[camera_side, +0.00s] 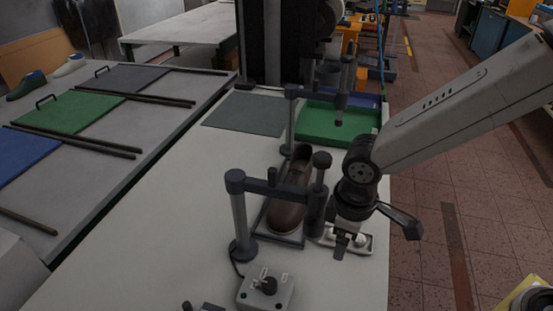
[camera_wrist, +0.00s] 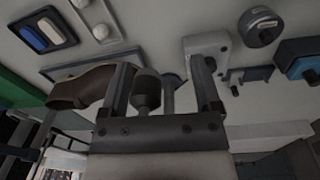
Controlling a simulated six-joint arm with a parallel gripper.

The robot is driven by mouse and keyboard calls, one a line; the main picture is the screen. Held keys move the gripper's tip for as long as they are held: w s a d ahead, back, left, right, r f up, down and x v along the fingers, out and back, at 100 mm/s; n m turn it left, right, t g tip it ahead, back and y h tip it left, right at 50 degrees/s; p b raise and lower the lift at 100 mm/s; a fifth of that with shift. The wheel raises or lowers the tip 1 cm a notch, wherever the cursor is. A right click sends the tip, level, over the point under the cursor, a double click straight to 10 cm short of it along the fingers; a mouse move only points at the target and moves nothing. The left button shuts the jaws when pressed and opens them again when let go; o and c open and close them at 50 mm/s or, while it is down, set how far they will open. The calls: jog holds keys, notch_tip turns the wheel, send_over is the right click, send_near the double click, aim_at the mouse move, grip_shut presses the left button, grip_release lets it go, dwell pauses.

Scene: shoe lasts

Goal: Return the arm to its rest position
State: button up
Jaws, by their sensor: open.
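My gripper (camera_side: 347,243) is open, pointing down at the right edge of the pale workbench (camera_side: 165,235) in the side view. It is just right of a brown shoe (camera_side: 288,205) that rests on a dark plate beneath a clamp stand (camera_side: 240,215). In the wrist view the two fingers of my gripper (camera_wrist: 160,90) are spread wide. A dark rounded knob (camera_wrist: 147,88) shows between them; I cannot tell how far it is from the fingers. The brown shoe also shows left of the fingers in the wrist view (camera_wrist: 78,88).
A small tray with white round pieces (camera_side: 362,241) is close beside my gripper. A grey control box (camera_side: 265,289) stands at the front. A second stand (camera_side: 290,120) and a green tray (camera_side: 325,122) are behind. A side table (camera_side: 150,115) is left; open floor (camera_side: 480,220) is right.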

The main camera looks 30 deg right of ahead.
jog(key=s+d+f+m+t, duration=0.1)
jog(key=d+m, duration=0.6)
jog(key=d, duration=1.1)
jog(key=shift+s+d+m+t, duration=0.2)
jog(key=shift+s+m+t, duration=0.1)
jog(key=shift+s+t, duration=0.25)
